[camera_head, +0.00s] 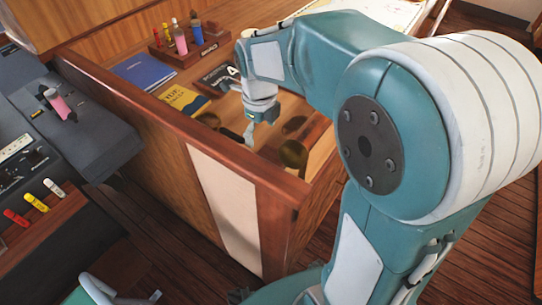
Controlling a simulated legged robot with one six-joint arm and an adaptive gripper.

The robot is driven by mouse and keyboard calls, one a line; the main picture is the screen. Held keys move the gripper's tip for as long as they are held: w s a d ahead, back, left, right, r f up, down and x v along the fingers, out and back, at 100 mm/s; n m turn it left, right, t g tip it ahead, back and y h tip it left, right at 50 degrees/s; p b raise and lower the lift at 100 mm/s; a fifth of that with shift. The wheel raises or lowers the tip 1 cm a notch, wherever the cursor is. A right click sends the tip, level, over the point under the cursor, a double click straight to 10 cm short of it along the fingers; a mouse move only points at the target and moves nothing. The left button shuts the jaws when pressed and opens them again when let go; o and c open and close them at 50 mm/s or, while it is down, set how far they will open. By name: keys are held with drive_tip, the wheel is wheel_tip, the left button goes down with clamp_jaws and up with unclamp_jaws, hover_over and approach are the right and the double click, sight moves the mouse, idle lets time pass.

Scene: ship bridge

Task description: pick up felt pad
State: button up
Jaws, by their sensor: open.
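I cannot tell for certain which thing is the felt pad. A round olive-brown object (293,154) on the wooden desk (322,150), near its raised front edge, may be it. A smaller dark round object (208,120) lies further left by the yellow book. My gripper (260,130) is over the desk between these two, pointing down, open with nothing seen in it. The olive-brown object is to its lower right, apart from it in the picture. The gripper's height above the desk is unclear.
A raised wooden edge (160,110) borders the desk. A blue book (145,70), a yellow book (180,98), a dark box-like item (216,78) and a wooden holder with bottles or markers (190,50) stand behind. A console (80,140) is at left.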

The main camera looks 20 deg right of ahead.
sight(267, 151)
drive_tip(key=shift+f, duration=0.6)
drive_tip(key=f, duration=0.1)
drive_tip(key=d+f, duration=0.1)
drive_tip(key=f, duration=0.1)
drive_tip(key=s+f, duration=0.1)
drive_tip(key=f, duration=0.1)
drive_tip(key=shift+d, duration=0.4)
drive_tip(key=shift+a+f, duration=0.15)
drive_tip(key=shift+f, duration=0.1)
drive_tip(key=shift+a+f, duration=0.1)
drive_tip(key=shift+a, duration=0.3)
drive_tip(key=c, duration=0.6)
drive_tip(key=shift+d, duration=0.15)
drive_tip(key=c, duration=0.5)
drive_tip(key=shift+d, duration=0.1)
drive_tip(key=shift+c, duration=0.4)
